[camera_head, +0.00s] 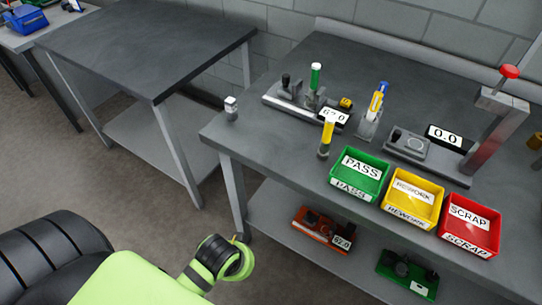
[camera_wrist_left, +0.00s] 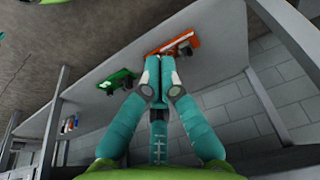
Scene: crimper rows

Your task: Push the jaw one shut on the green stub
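A green upright piece with a pale top (camera_head: 315,76) stands at the grey bench fixture (camera_head: 285,102) at the back left of the right-hand bench. Small dark and grey parts sit on this fixture, but they are too small to tell which is jaw one or whether it touches green. My left gripper (camera_wrist_left: 158,75) shows in the left wrist view, its teal fingers brought together at the tips with nothing seen between them. It is apart from the fixture, which that view does not show. My right gripper is in neither view.
Green (camera_head: 342,188), yellow (camera_head: 399,211) and red (camera_head: 455,239) bins line the bench's front. A yellow-topped post (camera_head: 326,139) stands before the fixture. A red-knobbed press (camera_head: 492,125) stands right. Orange (camera_head: 322,231) and green devices (camera_head: 408,274) lie on the lower shelf.

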